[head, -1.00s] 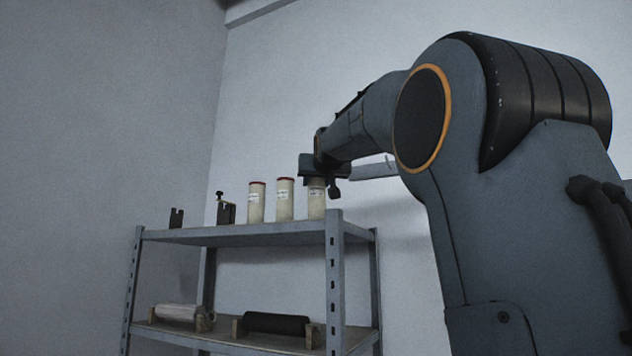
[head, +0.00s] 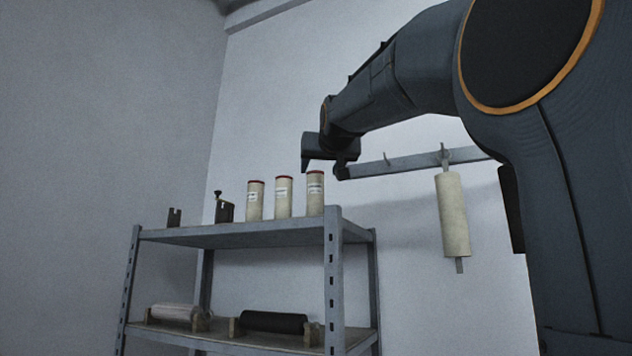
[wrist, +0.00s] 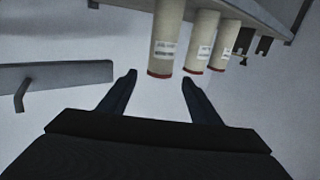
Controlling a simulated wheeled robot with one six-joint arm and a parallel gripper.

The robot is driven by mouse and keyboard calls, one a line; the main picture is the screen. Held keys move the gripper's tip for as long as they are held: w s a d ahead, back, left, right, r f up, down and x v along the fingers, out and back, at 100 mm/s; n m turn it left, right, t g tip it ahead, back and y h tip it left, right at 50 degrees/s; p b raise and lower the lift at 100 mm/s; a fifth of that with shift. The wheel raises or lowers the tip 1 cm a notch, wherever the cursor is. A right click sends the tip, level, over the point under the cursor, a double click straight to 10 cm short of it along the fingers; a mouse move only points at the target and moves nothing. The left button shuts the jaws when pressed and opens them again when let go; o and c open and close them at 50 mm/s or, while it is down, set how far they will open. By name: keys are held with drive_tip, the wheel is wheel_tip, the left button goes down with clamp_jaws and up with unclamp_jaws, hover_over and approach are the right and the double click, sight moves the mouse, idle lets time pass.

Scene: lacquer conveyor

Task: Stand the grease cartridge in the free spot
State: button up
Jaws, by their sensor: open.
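Three cream grease cartridges with red tops and white labels stand upright in a row on the top shelf: a left one (head: 255,201), a middle one (head: 284,198) and a right one (head: 315,195). My gripper (head: 322,168) is open and empty, just above the right cartridge and apart from it. In the wrist view my gripper (wrist: 158,82) has its two fingers spread, with the nearest cartridge (wrist: 164,45) beyond the fingertips. The other two cartridges show behind it there.
Two dark fixtures, a bracket (head: 174,217) and a clamp-like one (head: 224,208), stand left on the top shelf (head: 240,236). A wall rail (head: 400,162) with hooks holds a hanging cream roller (head: 453,214). Wrapped and dark rollers (head: 273,321) lie on the lower shelf.

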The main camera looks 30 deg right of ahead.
drive_tip(key=shift+b+v, duration=0.35)
drive_tip(key=shift+v, duration=1.3)
